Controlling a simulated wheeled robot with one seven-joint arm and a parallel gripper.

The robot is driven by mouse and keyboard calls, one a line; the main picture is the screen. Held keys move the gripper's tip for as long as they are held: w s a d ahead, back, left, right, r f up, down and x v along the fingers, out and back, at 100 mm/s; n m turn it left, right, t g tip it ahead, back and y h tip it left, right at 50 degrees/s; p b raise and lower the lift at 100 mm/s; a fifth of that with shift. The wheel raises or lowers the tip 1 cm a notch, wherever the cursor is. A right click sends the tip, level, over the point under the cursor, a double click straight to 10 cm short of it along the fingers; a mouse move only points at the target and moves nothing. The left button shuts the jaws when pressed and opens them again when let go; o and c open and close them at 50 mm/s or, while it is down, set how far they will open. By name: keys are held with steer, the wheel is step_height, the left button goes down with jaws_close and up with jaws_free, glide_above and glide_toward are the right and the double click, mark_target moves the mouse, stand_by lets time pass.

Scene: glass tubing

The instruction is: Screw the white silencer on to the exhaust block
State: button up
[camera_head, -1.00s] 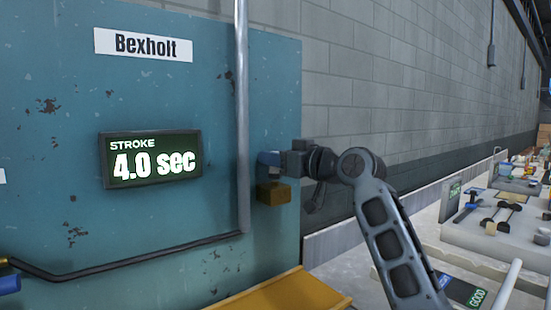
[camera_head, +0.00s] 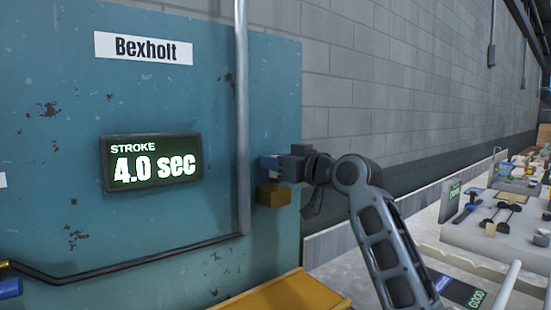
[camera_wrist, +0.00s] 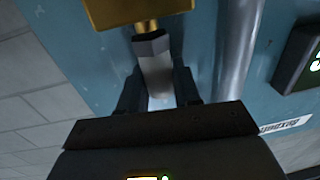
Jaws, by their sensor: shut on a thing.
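The brass-coloured exhaust block (camera_head: 273,195) is on the right part of the teal panel, and it fills the top of the wrist view (camera_wrist: 130,10). My gripper (camera_head: 272,162) is just above it in the head view. In the wrist view my gripper (camera_wrist: 158,88) is shut on the silencer (camera_wrist: 157,72), a pale body with a grey hex collar. The collar end meets a short brass neck (camera_wrist: 146,27) on the block, roughly in line with it. The thread is hidden, so I cannot tell how deep it sits.
A vertical grey pipe (camera_head: 242,120) runs down the panel left of the block. A yellow ledge (camera_head: 285,295) lies below. The stroke display (camera_head: 152,160) reads 4.0 sec. A bench (camera_head: 490,235) with parts stands at the right, beside a grey block wall.

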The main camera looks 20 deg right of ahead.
steer(key=shift+r+m+t+h+p, duration=0.2)
steer(key=shift+m+t+h+p, duration=0.4)
steer(key=shift+m+h+p, duration=1)
steer(key=shift+f+h+p, duration=0.1)
steer(key=shift+h+p, duration=0.4)
steer(key=shift+p, duration=0.15)
steer(key=o, duration=1)
steer(key=shift+f, duration=0.1)
steer(key=shift+d+f+n+y+b, duration=0.1)
steer(key=shift+f+n+y+b, duration=0.05)
steer(key=shift+n+y+b, duration=0.55)
steer(key=n+g+y+b, duration=0.1)
steer(key=n+y+b, duration=0.1)
steer(key=y+b, duration=0.1)
steer(key=shift+b, duration=0.65)
steer(key=shift+n+g+y+b, duration=0.6)
steer(key=shift+y+b, duration=0.2)
steer(key=shift+b, duration=0.1)
